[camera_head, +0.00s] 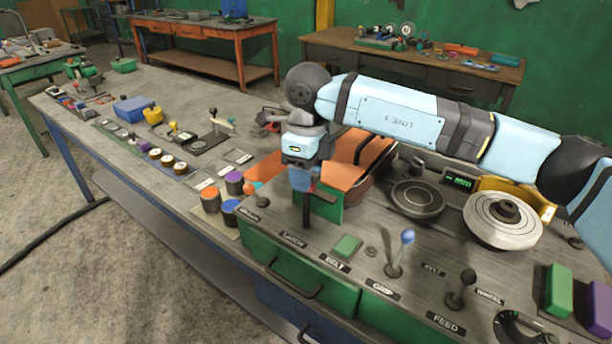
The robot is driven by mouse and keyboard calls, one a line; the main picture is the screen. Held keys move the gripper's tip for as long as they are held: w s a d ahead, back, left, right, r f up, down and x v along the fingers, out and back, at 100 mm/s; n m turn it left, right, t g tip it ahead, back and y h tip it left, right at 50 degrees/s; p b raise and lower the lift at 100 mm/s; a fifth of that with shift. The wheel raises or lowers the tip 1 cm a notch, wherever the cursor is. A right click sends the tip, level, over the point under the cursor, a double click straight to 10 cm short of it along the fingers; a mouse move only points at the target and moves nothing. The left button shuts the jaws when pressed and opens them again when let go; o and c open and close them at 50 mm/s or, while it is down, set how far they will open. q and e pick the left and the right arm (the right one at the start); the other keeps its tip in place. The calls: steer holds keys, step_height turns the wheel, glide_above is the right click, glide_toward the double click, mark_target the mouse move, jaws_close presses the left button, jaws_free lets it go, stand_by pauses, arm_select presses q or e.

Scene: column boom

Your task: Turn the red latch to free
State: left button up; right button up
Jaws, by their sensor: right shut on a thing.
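My right gripper (303,182) points down at the front of the console, in front of a green upright plate (329,208). A dark upright post (306,210) stands just below the fingers, above a label on the console top (292,240). How far the latch is turned cannot be told. My left gripper is not in view.
A blue-knobbed lever (407,237) and a black-knobbed lever (467,277) stand to the right. A large pale wheel (502,219) is at the right.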

stand_by(0.5)
steer(key=o, duration=0.9)
steer(key=shift+r, duration=0.1)
steer(key=r, duration=1.3)
steer(key=shift+w+d+r+b, duration=0.2)
steer(key=shift+w+r+b, duration=0.15)
